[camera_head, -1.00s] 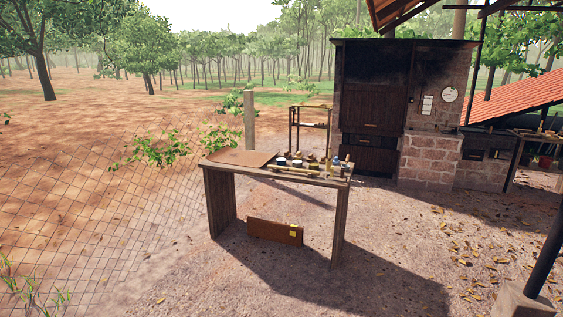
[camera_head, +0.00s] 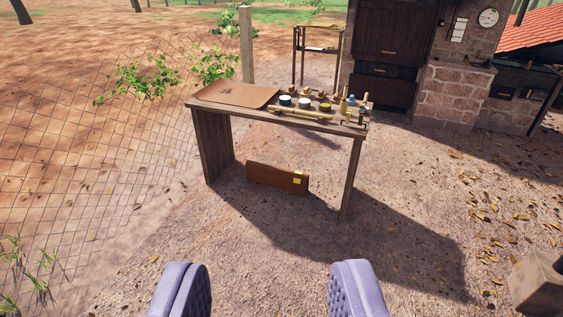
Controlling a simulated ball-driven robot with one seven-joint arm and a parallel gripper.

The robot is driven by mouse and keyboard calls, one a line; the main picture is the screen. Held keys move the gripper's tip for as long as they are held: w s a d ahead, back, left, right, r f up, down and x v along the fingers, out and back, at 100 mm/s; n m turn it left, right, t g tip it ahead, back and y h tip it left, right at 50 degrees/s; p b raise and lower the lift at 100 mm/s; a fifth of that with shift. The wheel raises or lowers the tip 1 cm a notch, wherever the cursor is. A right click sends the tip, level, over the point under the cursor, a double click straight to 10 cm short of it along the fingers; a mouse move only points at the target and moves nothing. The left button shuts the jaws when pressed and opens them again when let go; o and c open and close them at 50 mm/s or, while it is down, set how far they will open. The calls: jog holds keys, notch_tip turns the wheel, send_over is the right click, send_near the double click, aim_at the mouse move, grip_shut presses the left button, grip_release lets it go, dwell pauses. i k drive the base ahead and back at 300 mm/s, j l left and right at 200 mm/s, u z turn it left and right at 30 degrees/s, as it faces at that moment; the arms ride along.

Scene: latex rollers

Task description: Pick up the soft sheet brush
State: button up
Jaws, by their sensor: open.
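My gripper (camera_head: 266,280) shows at the bottom of the view, with two purple ribbed fingers wide apart and nothing between them. It is well short of a wooden table (camera_head: 352,160) that stands ahead, near the middle. A long pale wooden tool (camera_head: 303,115) lies along the table's front edge. Several small tools stand or lie at the table's right end, including a yellowish upright one (camera_head: 344,104). They are too small to tell which is the soft sheet brush.
A brown sheet or board (camera_head: 237,94) covers the table's left part. Several small round pots (camera_head: 304,103) sit mid-table. A brown case (camera_head: 277,178) stands on the ground below. A wooden post (camera_head: 246,45) and brick oven (camera_head: 455,100) are behind. The ground before the table is clear.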

aim_at(305, 94)
jog(key=i, duration=2.95)
jog(key=i+u, duration=0.1)
jog(key=i, duration=0.55)
jog(key=i+l, duration=0.15)
jog(key=i, duration=0.55)
jog(key=i+u, duration=0.15)
jog(key=i, duration=0.5)
jog(key=i+l, duration=0.25)
jog(key=i, duration=0.4)
jog(key=j+u, duration=0.05)
